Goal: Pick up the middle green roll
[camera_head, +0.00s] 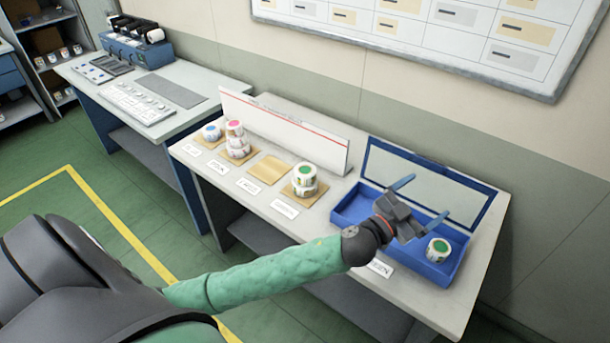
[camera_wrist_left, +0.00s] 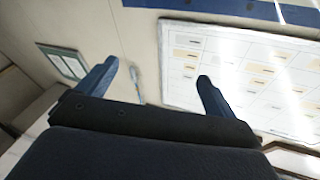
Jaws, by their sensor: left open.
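White rolls with green tops show in two places in the head view. One green roll (camera_head: 438,249) lies in the right end of the blue box (camera_head: 446,274). A short stack of green rolls (camera_head: 304,180) stands on a wooden square left of the box. My left gripper (camera_head: 420,203) is open and empty above the box, left of and above the roll inside it. The gripper and forearm hide the middle of the box floor. My right gripper is not in view.
The box's open lid (camera_head: 425,183) stands up behind my gripper.

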